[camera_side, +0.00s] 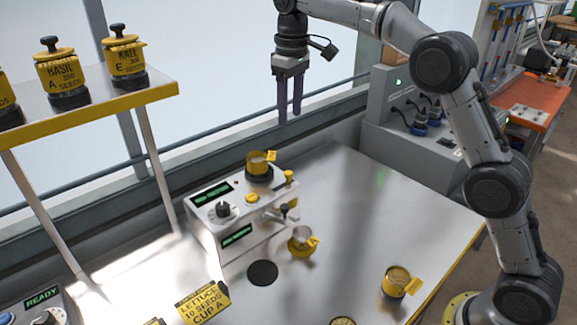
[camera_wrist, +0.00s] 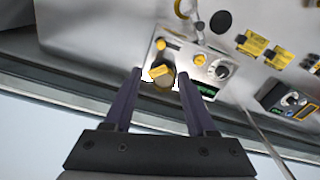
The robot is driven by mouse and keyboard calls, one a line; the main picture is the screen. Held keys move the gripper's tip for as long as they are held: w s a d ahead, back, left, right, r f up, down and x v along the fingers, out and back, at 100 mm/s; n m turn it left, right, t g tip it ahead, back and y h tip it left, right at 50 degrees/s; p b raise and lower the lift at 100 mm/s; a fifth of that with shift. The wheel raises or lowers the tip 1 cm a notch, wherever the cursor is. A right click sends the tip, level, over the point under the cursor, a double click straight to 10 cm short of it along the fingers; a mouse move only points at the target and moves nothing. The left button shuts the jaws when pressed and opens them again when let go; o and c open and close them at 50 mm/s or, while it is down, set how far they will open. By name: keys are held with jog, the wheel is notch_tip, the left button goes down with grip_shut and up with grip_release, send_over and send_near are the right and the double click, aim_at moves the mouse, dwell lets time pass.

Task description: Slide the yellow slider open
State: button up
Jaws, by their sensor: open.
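The white seeder machine (camera_side: 215,232) stands on the table, with two green displays and a black dial (camera_side: 223,210). A small yellow knob (camera_side: 289,176) sits at its right end, and a round yellow button (camera_side: 252,198) is on its top; I cannot tell for sure which part is the slider. The knob also shows in the wrist view (camera_wrist: 160,44). A yellow cup with a tag (camera_side: 257,162) sits on the black hopper at the back. My gripper (camera_side: 290,114) is open and empty, pointing down, well above the machine. In the wrist view its fingers (camera_wrist: 160,73) frame the cup.
A yellow cup (camera_side: 301,245) stands under the spout, beside a black disc (camera_side: 262,273). Another yellow cup (camera_side: 397,281) is at the right. A shelf (camera_side: 100,105) with seed jars rises at the left, and a window lies behind. The table's right part is mostly clear.

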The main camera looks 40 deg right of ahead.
aim_at(288, 172)
notch_tip(288, 172, down, 16)
jog(key=shift+w+a+r, duration=0.1)
jog(key=shift+w+r, duration=0.05)
jog(key=shift+r, duration=0.05)
dwell(0.4)
jog(key=shift+c, duration=0.3)
grip_shut()
jog(key=shift+r, duration=0.1)
dwell(0.9)
